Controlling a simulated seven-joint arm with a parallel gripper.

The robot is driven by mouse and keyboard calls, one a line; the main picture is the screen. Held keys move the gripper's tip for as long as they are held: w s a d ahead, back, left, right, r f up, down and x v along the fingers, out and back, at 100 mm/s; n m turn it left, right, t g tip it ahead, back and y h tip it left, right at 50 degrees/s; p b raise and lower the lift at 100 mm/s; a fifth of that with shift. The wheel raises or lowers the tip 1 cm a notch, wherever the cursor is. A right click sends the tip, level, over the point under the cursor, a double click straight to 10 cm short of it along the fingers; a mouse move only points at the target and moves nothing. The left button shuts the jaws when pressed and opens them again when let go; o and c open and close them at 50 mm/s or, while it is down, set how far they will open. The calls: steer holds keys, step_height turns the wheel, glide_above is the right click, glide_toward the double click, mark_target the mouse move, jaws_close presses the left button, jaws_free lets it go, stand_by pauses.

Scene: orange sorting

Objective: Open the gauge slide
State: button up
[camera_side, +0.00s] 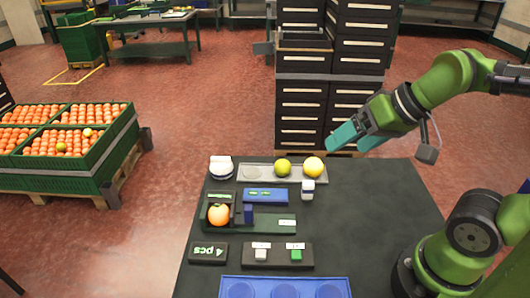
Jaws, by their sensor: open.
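The gauge (268,225) is a dark green plate on the black table, left of centre. An orange (218,215) sits at its left end between dark blocks. A blue upright piece (248,213), apparently the slide's handle, stands just right of the orange. The dark parts are too small to tell whether the slide touches the orange. My gripper (355,143), with teal fingers, is open and empty, above the table's back edge, up and right of the gauge and well apart from it.
A button box (279,264) and blue tray (345,288) lie in front.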

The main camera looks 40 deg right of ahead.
stand_by(0.3)
steer(key=shift+c, duration=1.1)
steer(key=shift+w+a+f+n+g, duration=0.3)
steer(key=shift+w+a+f+g, duration=0.2)
steer(key=shift+a+f, duration=0.2)
steer(key=c, duration=0.5)
steer(key=w+a+f+n+g, duration=0.2)
steer(key=w+a+n+g, duration=0.1)
steer(key=w, duration=0.5)
steer(key=a+n, duration=0.1)
steer(key=a, duration=0.1)
steer(key=shift+a+n+g, duration=0.3)
steer(key=n+g+h, duration=0.2)
steer(key=n+g, duration=0.1)
steer(key=n, duration=0.5)
glide_above(248, 207)
step_height(248, 207, down, 3)
step_height(248, 207, down, 16)
steer(key=shift+r, duration=0.25)
steer(key=shift+c, duration=0.3)
jaws_close()
